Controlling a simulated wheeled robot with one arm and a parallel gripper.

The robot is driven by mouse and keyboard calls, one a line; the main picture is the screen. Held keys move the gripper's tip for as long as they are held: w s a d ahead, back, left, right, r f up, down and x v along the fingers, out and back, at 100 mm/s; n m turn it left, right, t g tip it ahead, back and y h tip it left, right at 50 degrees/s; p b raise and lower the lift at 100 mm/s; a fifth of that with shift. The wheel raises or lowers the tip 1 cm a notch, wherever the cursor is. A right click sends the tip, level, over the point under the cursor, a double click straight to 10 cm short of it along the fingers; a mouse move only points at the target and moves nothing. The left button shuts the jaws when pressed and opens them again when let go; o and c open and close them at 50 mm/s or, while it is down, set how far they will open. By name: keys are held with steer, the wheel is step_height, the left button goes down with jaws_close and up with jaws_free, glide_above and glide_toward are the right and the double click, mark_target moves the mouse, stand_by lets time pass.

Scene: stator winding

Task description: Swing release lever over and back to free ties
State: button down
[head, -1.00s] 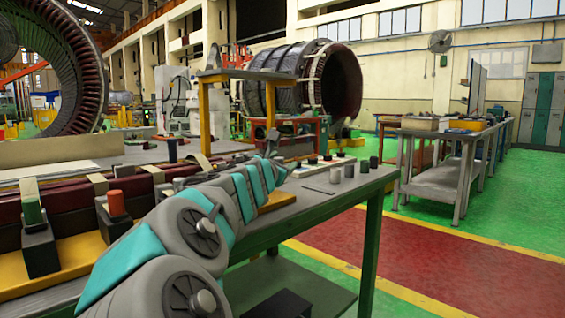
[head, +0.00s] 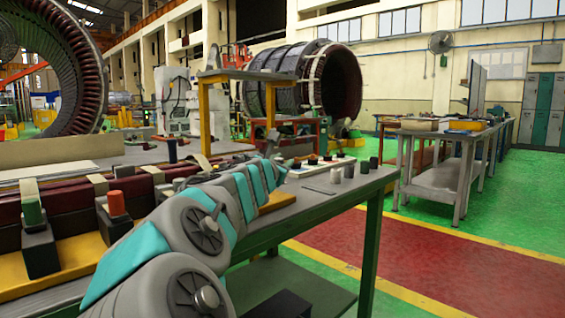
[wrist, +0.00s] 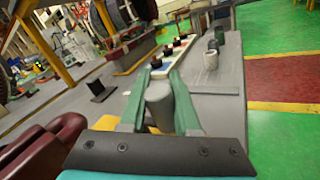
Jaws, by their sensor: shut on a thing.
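My gripper (wrist: 158,74) shows in the wrist view with two green fingers shut on a grey rounded piece (wrist: 159,104). Whether this piece is the release lever's handle, I cannot tell. In the head view my arm hides the fingertips and what they hold. Maroon bars (head: 70,203) lie along the bench at the left, with beige strap-like ties (head: 97,184) over them. Dark blocks with a green top (head: 33,212) and an orange top (head: 116,203) stand against the bars.
On the bench (head: 318,200), a pale strip with dark knobs (wrist: 178,48) and several small cups (wrist: 211,60) lie beyond my gripper. A dark upright cylinder (head: 172,151) stands behind the bars.

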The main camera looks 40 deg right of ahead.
steer(key=shift+d+f+b, duration=0.1)
steer(key=shift+d+b, duration=0.05)
steer(key=shift+b, duration=0.2)
steer(key=shift+d+n+t+b, duration=0.1)
steer(key=shift+n+t+b, duration=0.2)
steer(key=shift+t, duration=0.1)
steer(key=shift+w+d+f+n+t+y+b, duration=0.1)
steer(key=shift+d+n+t+y+b, duration=0.1)
steer(key=shift+n+t+y+b, duration=0.3)
steer(key=shift+w+d+n+t+y+b, duration=0.15)
steer(key=shift+n+t+y+b, duration=0.2)
steer(key=shift+y+b, duration=0.2)
steer(key=n+t+y, duration=0.1)
steer(key=n+t+y+b, duration=0.1)
steer(key=w+n+t+y+b, duration=0.1)
steer(key=y, duration=0.1)
steer(key=shift+d, duration=0.4)
steer(key=shift+w+r+n+t+y+p, duration=0.1)
steer(key=shift+w+n+t+y+p, duration=0.3)
steer(key=shift+n+y, duration=0.95)
steer(key=shift+w+r+n+t+y+p, duration=0.1)
steer(key=shift+w+n+t+y, duration=0.65)
steer(key=shift+y, duration=1.15)
steer(key=shift+w+r+n+t+y+p, duration=0.1)
steer(key=shift+w+n+t+y+p, duration=0.25)
steer(key=shift+n+y, duration=1.1)
steer(key=c, duration=0.6)
jaws_free()
steer(key=shift+w+f, duration=0.1)
steer(key=shift+c, duration=0.2)
